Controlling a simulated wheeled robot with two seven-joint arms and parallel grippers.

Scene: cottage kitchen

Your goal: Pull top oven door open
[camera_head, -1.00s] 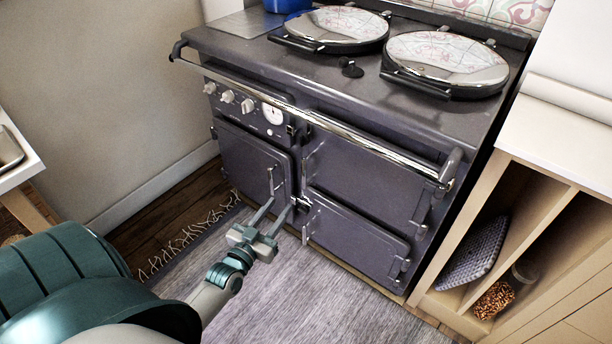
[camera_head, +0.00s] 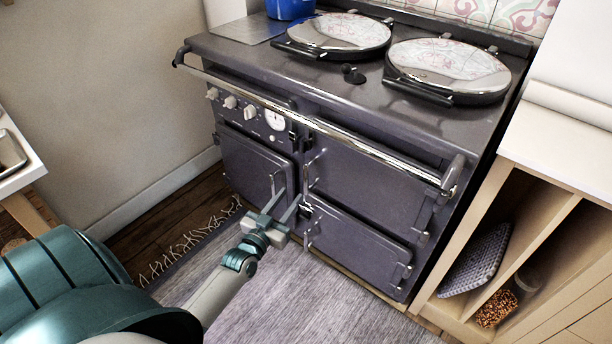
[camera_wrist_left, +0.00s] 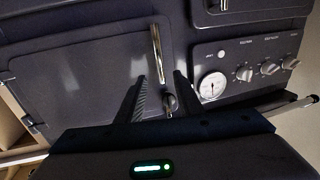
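The dark grey range cooker has a top oven door (camera_head: 370,177) at its upper right, shut, with a slim upright metal handle (camera_head: 311,170) at its left edge. My left gripper (camera_head: 290,195) is in front of the cooker, a little below and left of that handle, fingers apart and empty. In the left wrist view, which appears upside down, the top oven door (camera_wrist_left: 75,75) fills the left side. Its handle (camera_wrist_left: 156,52) shows beyond and between the open fingertips (camera_wrist_left: 160,84); I cannot tell the exact gap. My right gripper is not in view.
A chrome rail (camera_head: 330,133) runs across the cooker front above the doors. The left door (camera_head: 250,163) and lower right door (camera_head: 355,248) are shut. A wooden shelf unit (camera_head: 480,255) stands close on the right. A rug (camera_head: 290,300) covers the floor in front.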

